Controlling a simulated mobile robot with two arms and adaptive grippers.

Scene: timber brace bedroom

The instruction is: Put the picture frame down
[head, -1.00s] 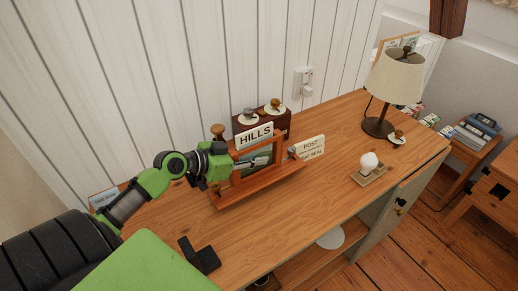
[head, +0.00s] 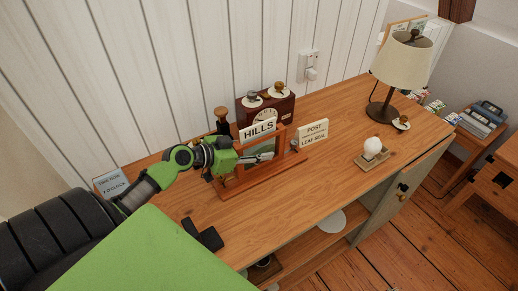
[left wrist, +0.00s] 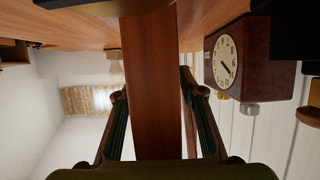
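The picture frame (head: 268,178) is a reddish-brown wooden stand with a long foot, by a cream HILLS plate (head: 257,130). My left gripper (head: 266,157) is around it, its fingers reaching across the opening. In the left wrist view a wooden bar of the frame (left wrist: 156,90) passes between the two fingers (left wrist: 155,88), which appear to press on both its sides. The frame is upright over the left half of the desk (head: 330,190); whether its foot touches the wood I cannot tell. My right gripper is not in view.
A dark red clock (head: 284,110) stands close behind the frame; it also shows in the left wrist view (left wrist: 235,65). A POST sign (head: 313,132) is just right. A bulb on a block (head: 373,147) and a lamp (head: 402,65) stand farther right. The desk's front middle is clear.

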